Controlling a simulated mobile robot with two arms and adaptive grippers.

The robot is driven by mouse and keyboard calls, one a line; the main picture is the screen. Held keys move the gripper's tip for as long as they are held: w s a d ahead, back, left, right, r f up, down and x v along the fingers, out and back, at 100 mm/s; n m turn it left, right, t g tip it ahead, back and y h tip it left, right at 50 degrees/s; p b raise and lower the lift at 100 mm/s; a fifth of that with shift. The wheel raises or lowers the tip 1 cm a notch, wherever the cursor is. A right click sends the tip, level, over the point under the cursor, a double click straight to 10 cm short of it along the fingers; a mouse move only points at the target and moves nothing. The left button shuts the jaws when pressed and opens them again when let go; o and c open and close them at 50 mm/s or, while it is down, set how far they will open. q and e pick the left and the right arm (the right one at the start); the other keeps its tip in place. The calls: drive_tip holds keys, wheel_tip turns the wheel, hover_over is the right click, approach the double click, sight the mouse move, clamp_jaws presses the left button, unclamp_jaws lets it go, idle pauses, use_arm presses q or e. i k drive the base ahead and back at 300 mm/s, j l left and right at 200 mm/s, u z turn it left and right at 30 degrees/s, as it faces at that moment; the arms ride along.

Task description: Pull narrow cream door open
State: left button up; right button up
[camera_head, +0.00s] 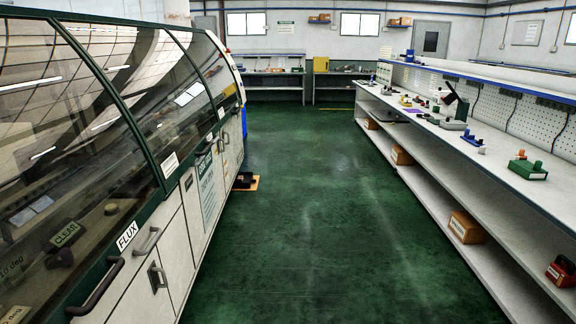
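A long wave solder machine stands along the left, with cream lower panels under dark glass hoods. A narrow cream door panel (192,215) sits between a wider cream panel (135,300) and a panel bearing a printed notice (207,185); it looks shut. I cannot tell for certain which panel is the door meant. A grey latch handle (157,277) is on the wider panel's right edge. A grey bar handle (148,240) is above it, next to the FLUX label (127,236). Neither of my grippers is in view.
The green floor (310,230) between the machine and the long right workbench (500,170) is clear. A small dark object on a tan base (246,182) lies beside the machine. A dark hood handle (97,287) juts out at lower left.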

sight(202, 186)
drive_tip(key=i, duration=2.3)
drive_tip(key=i+u, duration=0.1)
drive_tip(key=i, duration=0.6)
drive_tip(key=i+l, duration=0.15)
drive_tip(key=i, duration=0.55)
drive_tip(key=i+l+u, duration=0.15)
drive_tip(key=i, duration=0.5)
drive_tip(key=j, duration=0.05)
